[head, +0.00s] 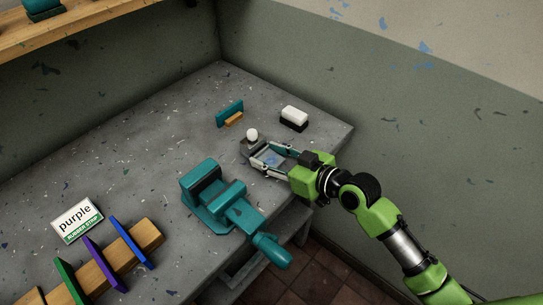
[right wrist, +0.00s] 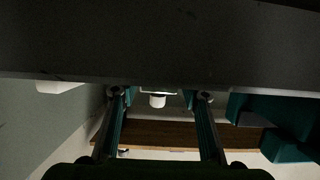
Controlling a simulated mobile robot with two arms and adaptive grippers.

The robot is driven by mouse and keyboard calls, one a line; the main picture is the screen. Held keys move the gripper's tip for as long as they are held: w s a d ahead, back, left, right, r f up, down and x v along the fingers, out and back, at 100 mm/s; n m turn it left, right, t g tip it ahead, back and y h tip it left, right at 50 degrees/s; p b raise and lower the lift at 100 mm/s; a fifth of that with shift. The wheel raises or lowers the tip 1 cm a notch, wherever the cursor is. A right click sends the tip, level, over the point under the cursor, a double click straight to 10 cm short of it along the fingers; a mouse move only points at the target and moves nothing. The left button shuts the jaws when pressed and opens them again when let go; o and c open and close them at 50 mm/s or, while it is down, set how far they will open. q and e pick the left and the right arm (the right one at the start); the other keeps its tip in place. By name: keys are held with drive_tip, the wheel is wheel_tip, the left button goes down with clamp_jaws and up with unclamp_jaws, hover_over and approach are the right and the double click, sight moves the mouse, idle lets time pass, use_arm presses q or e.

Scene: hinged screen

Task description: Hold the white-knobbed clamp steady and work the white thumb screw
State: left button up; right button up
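A small grey clamp (head: 247,149) with a round white knob (head: 252,134) on top stands on the grey table. My right gripper (head: 259,154) reaches in from the right, low at the table, with its two fingers apart and pointing at the clamp. In the right wrist view, a white knob (right wrist: 157,101) shows between the parted fingertips (right wrist: 160,96), apart from both. I cannot tell whether this knob is the thumb screw, and no other white screw can be made out. My left gripper is not in view.
A teal vise (head: 213,195) stands in front of the clamp. A white-and-black block (head: 293,116) and a small teal piece (head: 229,113) lie behind it. A "purple" card (head: 77,219) and a wooden rack (head: 146,234) with coloured panels are at the lower left.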

drive_tip(key=c, duration=0.7)
drive_tip(key=shift+f, duration=0.15)
idle(0.6)
drive_tip(key=o, duration=1.5)
drive_tip(key=c, duration=1.5)
